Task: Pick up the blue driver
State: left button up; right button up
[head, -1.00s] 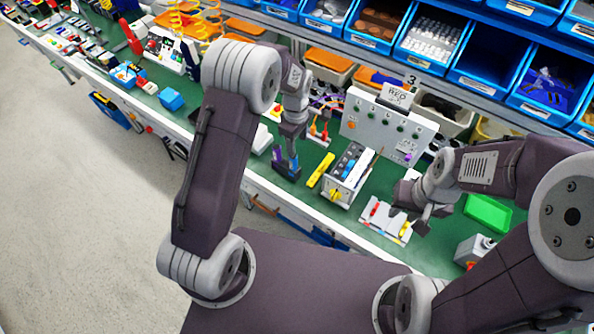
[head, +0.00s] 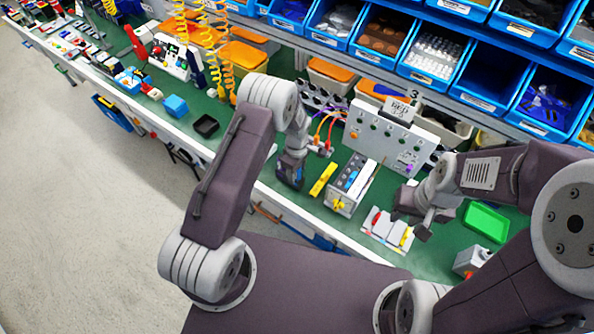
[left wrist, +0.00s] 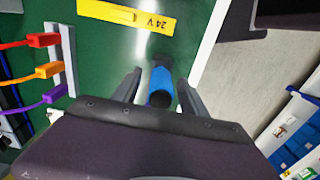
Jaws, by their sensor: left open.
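The blue driver (left wrist: 161,82) shows in the left wrist view, with a blue handle and a dark end close to my gripper. It lies between the two fingers of my left gripper (left wrist: 158,88), which is open, with a finger on each side. I cannot tell whether either finger touches it. In the head view my left gripper (head: 290,176) is low over the green bench, left of a yellow bar, and the driver is hidden or too small to make out there. My right gripper (head: 418,226) hangs above a white block with coloured parts; its jaw opening is unclear.
The yellow 24 V bar (left wrist: 125,15) lies just beyond the driver. Coloured plugs (left wrist: 45,68) stand at the left wrist view's left side. A grey switch box (head: 351,185), a white panel (head: 385,138) and a green tray (head: 486,222) are on the bench. A black tray (head: 206,126) stands left.

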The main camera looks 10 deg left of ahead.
pick_arm(q)
jog(key=shift+d, duration=0.1)
grip_shut()
jog(key=shift+r, duration=0.35)
notch_tip(320, 180, up, 9)
jog(key=shift+r+b, duration=0.2)
jog(key=shift+b, duration=0.7)
jog(key=c, duration=0.7)
grip_release()
grip_shut()
notch_tip(320, 180, up, 8)
jog(key=p, duration=0.6)
jog(key=shift+f, duration=0.25)
